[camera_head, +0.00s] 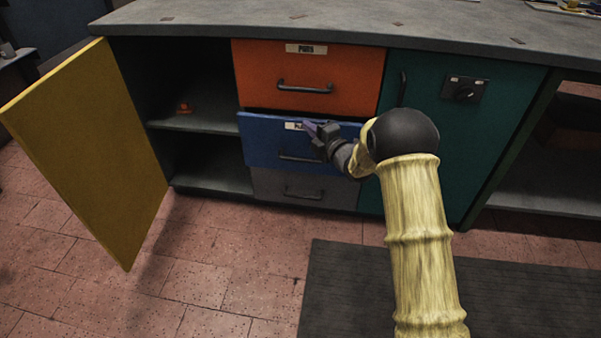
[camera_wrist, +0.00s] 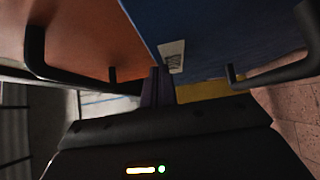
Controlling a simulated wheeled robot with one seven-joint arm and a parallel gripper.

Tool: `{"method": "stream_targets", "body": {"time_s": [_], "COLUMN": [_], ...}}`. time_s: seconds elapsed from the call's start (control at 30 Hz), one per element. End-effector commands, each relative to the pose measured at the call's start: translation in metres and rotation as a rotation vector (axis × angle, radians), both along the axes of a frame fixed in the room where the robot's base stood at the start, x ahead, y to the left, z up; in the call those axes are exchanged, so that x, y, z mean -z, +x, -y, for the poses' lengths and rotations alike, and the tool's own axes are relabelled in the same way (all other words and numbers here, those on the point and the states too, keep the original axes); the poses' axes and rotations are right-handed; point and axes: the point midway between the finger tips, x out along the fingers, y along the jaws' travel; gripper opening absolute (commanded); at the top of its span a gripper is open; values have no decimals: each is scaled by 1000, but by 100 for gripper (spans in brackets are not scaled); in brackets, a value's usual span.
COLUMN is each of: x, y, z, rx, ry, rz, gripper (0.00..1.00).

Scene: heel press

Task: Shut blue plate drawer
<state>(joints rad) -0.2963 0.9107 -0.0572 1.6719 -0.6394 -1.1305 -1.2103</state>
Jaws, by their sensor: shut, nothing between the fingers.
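The blue drawer (camera_head: 262,145) is the middle of a stack of drawers under the worktop and stands slightly out from the orange drawer above it. It has a white label and a dark bar handle (camera_head: 299,157), partly hidden by my arm. My gripper (camera_head: 311,128) is shut and empty at the upper part of the blue front, beside the label. In the wrist view the blue front (camera_wrist: 215,35) fills the upper right, with its label (camera_wrist: 172,56) just beyond my fingertips (camera_wrist: 158,73). I cannot tell whether the fingers touch the front.
The orange drawer (camera_head: 258,75) above and grey drawer (camera_head: 265,185) below look shut. A yellow door (camera_head: 90,150) hangs open at the left, showing shelves with a small red object (camera_head: 184,108). A teal door (camera_head: 478,130) is at the right. A dark mat (camera_head: 345,290) lies on the tiled floor.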

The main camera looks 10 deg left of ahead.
Motion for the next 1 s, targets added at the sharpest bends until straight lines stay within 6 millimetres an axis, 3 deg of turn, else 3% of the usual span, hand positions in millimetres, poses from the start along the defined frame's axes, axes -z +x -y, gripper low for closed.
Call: {"method": "stream_targets", "body": {"time_s": [0.63,0.9,1.0], "x": [0,3,-3], "y": [-3,-29,-40], "z": [1,4,20], "rx": [1,4,7], "ry": [0,0,-2], "rz": [0,-1,-5], "gripper": [0,0,0]}}
